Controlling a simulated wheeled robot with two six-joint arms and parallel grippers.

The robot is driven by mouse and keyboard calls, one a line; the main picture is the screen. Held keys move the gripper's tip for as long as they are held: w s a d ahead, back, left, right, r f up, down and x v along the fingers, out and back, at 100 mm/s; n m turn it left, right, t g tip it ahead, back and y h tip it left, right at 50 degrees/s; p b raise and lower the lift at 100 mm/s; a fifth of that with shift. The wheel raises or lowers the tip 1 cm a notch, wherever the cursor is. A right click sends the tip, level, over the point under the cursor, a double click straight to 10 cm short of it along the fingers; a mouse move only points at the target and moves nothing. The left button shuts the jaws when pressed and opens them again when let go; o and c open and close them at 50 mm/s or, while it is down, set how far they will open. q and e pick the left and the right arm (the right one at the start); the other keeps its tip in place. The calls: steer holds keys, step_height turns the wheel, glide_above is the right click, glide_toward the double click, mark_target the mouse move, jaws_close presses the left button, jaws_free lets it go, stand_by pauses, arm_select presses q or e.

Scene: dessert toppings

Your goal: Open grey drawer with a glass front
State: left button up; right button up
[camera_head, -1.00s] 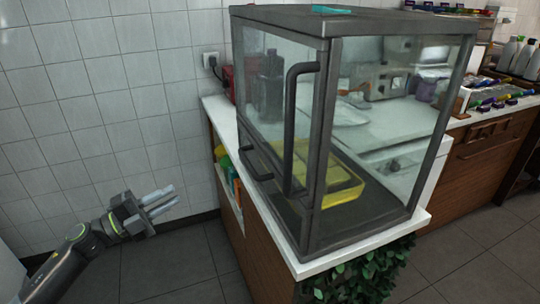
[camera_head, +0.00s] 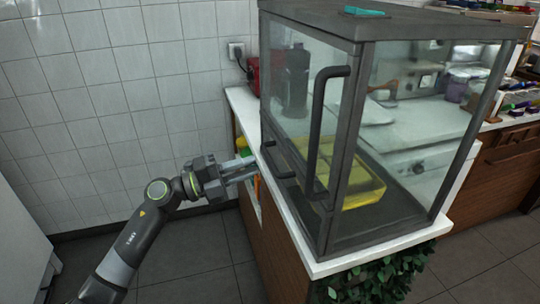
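The grey glass-fronted case (camera_head: 345,140) stands on a white counter, with a dark frame and glass panes. A tall dark vertical handle (camera_head: 317,130) is on its near left face. A small dark horizontal handle (camera_head: 279,168) sits low on the same face, at the lower drawer. My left gripper (camera_head: 250,169) points right, its pale fingers just left of the small handle. A narrow gap shows between the fingers and nothing is seen in them; I cannot tell whether they touch the handle. My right gripper is not in view.
A yellow tray (camera_head: 362,188) lies inside the case. A turquoise item (camera_head: 364,11) lies on its top. The white counter edge (camera_head: 318,268) runs below the case, with green leaves (camera_head: 375,282) beneath. Tiled wall and open floor are at the left.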

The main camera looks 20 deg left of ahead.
mark_target(270, 157)
arm_select(q)
steer(key=x, duration=0.6)
steer(key=shift+p, duration=0.4)
jaws_close()
